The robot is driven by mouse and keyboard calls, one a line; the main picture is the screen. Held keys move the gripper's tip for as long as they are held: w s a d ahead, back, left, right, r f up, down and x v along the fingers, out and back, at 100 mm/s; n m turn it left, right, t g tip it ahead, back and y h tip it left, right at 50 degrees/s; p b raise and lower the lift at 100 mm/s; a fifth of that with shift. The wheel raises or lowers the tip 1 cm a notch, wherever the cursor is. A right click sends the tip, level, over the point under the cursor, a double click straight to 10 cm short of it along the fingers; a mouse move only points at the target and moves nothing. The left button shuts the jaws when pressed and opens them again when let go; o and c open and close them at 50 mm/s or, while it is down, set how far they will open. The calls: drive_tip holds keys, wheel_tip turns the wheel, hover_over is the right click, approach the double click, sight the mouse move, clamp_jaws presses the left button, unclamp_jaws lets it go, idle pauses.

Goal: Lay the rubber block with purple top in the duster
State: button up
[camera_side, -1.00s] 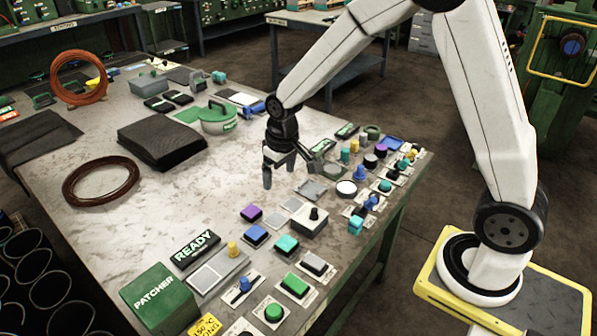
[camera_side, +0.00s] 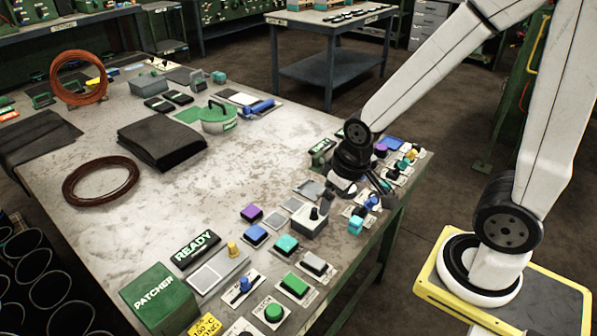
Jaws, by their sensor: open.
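My gripper (camera_side: 357,196) is low over the crowded right part of the table, well to the right of the purple-topped block. Its fingers are apart, and nothing shows held in it. It hides some of the small items there.
Blue (camera_side: 256,233) and teal (camera_side: 286,244) topped blocks stand near the purple one. A grey box with a black knob (camera_side: 310,221) stands between that group and my gripper. A black stack of sheets (camera_side: 162,145) and a brown ring (camera_side: 101,181) lie left. The middle is clear.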

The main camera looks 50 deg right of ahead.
drive_tip(key=shift+w, duration=0.15)
drive_tip(key=n+g+y, duration=0.3)
drive_tip(key=n+y, duration=0.1)
drive_tip(key=n, duration=1.3)
hover_over(251, 211)
drive_tip(key=d, duration=0.3)
wheel_tip(251, 211, down, 12)
drive_tip(key=shift+d+f+n+y, duration=0.3)
drive_tip(key=shift+f+n, duration=0.2)
drive_tip(key=shift+f, duration=0.15)
drive_tip(key=shift+f, duration=0.1)
drive_tip(key=shift+x, duration=1.2)
drive_tip(key=shift+a+f, duration=0.1)
drive_tip(key=shift+x, duration=2.5)
drive_tip(key=shift+w, duration=0.15)
